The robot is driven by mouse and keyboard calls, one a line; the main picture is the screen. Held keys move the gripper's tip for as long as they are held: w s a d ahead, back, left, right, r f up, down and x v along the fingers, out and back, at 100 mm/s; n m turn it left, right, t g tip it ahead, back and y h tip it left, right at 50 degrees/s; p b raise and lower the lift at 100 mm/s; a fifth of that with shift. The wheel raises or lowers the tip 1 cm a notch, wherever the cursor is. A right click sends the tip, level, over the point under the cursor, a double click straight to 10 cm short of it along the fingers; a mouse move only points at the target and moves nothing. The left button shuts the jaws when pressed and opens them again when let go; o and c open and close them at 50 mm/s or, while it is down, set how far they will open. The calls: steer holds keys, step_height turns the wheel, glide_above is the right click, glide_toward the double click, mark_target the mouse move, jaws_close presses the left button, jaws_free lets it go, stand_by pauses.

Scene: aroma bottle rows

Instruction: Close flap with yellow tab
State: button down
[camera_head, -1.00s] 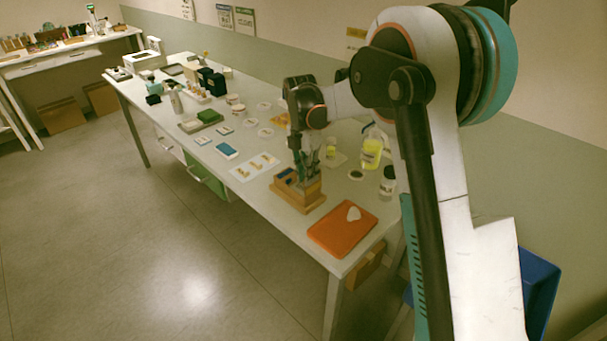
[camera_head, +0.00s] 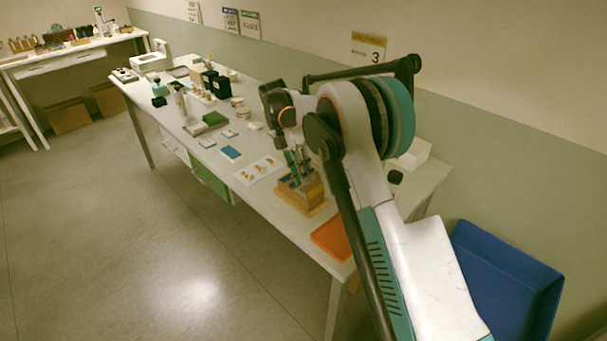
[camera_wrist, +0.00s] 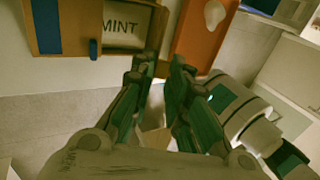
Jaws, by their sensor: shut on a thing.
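The wooden box (camera_head: 309,199) stands on the near part of the long table, with blue parts at its top left. In the wrist view the box (camera_wrist: 112,65) is at the upper left, with a label reading "MINT" and a blue tab (camera_wrist: 94,49). I cannot make out a yellow tab or say which part is the flap. My gripper (camera_head: 298,178) points down at the box top. In the wrist view my gripper (camera_wrist: 162,64) has its fingertips at the box's right edge. It is shut on what looks like a part of the box; the contact is unclear.
An orange tray (camera_head: 332,240) lies close to the box at the table's near end, partly behind my arm. A white card (camera_head: 258,170) with yellow pieces lies left of the box. A blue bin (camera_head: 505,285) stands at right.

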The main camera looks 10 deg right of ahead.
steer(key=c, duration=1.6)
jaws_free()
steer(key=shift+c, duration=0.2)
steer(key=v, duration=1.2)
steer(key=shift+c, duration=0.2)
